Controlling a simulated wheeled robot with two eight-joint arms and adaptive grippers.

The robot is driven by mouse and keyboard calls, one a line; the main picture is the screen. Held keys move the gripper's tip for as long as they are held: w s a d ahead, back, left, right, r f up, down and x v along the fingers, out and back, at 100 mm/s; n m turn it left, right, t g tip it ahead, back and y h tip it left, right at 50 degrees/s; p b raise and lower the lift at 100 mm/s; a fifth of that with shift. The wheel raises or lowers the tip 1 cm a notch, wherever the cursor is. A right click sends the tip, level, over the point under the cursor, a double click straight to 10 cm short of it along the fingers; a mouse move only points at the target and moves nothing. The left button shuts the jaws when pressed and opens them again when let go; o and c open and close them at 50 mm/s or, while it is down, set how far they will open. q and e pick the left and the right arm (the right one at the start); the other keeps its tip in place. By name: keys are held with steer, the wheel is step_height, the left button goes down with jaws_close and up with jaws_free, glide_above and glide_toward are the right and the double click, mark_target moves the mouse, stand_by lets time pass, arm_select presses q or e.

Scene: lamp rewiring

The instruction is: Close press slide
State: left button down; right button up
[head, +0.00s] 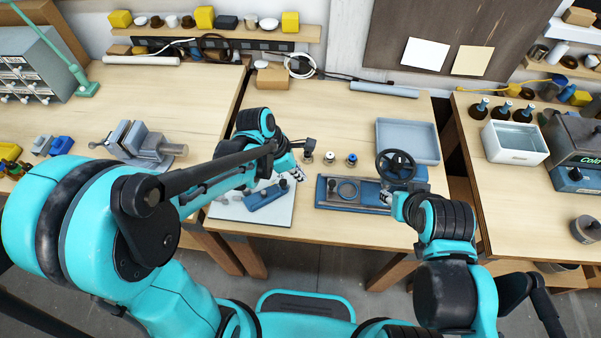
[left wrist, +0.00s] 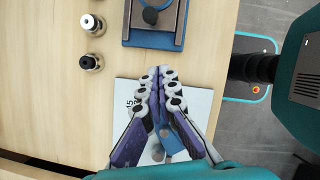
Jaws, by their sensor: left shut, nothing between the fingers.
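The press (head: 350,192) has a long blue base and a dark handwheel (head: 397,165) at its right end. It lies on the middle table, and part of its blue frame also shows at the top of the left wrist view (left wrist: 152,40). My left gripper (head: 297,170) is left of the press, above the white sheet; in the left wrist view its fingers (left wrist: 161,73) are shut with nothing between them. My right gripper (head: 388,197) is at the press's front right, by the handwheel; its fingers are too small to judge, and contact is unclear.
A blue part (head: 265,196) lies on the white sheet (head: 226,209) under my left gripper. Small sockets (head: 330,157) stand behind the press. A grey tray (head: 407,137) is at the back right. A vise (head: 137,141) stands on the left table.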

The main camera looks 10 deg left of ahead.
arm_select(q)
steer(key=b+x, duration=0.1)
steer(key=x, duration=0.5)
steer(key=shift+f+b, duration=0.1)
steer(key=shift+b, duration=0.25)
steer(key=d, duration=0.1)
steer(key=w+d, duration=0.1)
steer(key=d, duration=0.1)
steer(key=shift+f, duration=0.15)
steer(key=shift+w+d, duration=0.2)
steer(key=shift+d, duration=0.3)
steer(key=b, duration=0.1)
glide_toward(357, 194)
steer(key=x, duration=0.5)
steer(key=shift+w+d, duration=0.3)
steer(key=shift+d, duration=0.55)
steer(key=shift+r, duration=0.25)
